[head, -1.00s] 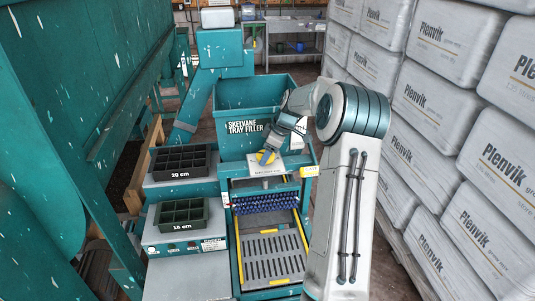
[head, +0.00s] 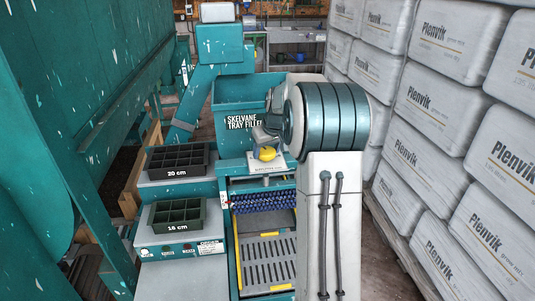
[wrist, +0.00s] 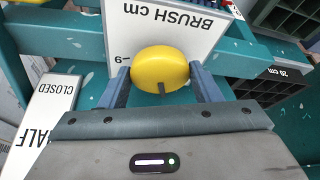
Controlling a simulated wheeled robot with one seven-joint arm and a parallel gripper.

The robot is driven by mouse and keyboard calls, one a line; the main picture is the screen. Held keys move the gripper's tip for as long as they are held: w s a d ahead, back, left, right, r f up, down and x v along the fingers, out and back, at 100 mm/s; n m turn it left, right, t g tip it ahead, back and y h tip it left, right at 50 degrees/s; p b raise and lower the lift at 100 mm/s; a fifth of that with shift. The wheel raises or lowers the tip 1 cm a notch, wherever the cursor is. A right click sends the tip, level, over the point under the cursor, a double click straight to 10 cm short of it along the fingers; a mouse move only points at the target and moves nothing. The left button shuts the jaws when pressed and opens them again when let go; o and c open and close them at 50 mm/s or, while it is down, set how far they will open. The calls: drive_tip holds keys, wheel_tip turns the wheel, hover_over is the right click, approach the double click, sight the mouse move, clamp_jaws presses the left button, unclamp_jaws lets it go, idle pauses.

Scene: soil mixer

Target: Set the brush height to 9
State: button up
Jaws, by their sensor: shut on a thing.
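The yellow brush knob (head: 267,154) sits in front of the white brush scale plate (head: 262,167) on the teal tray filler (head: 229,147). My gripper (head: 266,146) is shut on the knob. In the wrist view the yellow knob (wrist: 160,68) lies between the two fingers of my gripper (wrist: 160,80). The scale plate (wrist: 165,20) there reads "BRUSH cm" upside down. One figure beside the knob's left edge is a 6 or a 9; I cannot tell which. The rest of the scale is hidden. The blue-purple brush roller (head: 265,201) lies below the plate.
A plate marked CLOSED and HALF (wrist: 45,115) shows in the wrist view. Stacked Plenvik bags (head: 440,100) line the right side.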

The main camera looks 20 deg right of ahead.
drive_tip(key=m, duration=0.1)
drive_tip(key=m+h, duration=0.1)
drive_tip(key=m, duration=0.2)
drive_tip(key=shift+w+a+m+h, duration=0.1)
drive_tip(key=shift+a+m+h, duration=0.2)
drive_tip(key=shift+h, duration=0.1)
drive_tip(key=m+g+h, duration=0.1)
drive_tip(key=m, duration=0.3)
drive_tip(key=shift+w+m, duration=0.1)
drive_tip(key=shift+m, duration=0.2)
drive_tip(key=m+g, duration=0.1)
drive_tip(key=m, duration=0.1)
drive_tip(key=m+h, duration=0.1)
drive_tip(key=m, duration=0.1)
drive_tip(key=shift+w+a+r+g, duration=0.1)
drive_tip(key=shift+g, duration=0.3)
drive_tip(key=shift+w+m+g+h+p, duration=0.15)
drive_tip(key=shift+m+g+p, duration=0.3)
drive_tip(key=shift+m, duration=0.7)
drive_tip(key=shift+s+m+g+h+p, duration=0.1)
drive_tip(key=shift+m+g+h+p, duration=0.25)
drive_tip(key=shift+m, duration=0.8)
drive_tip(key=o, duration=1)
drive_tip(key=v, duration=1.3)
drive_tip(key=shift+w+r, duration=0.1)
drive_tip(key=shift+r, duration=0.25)
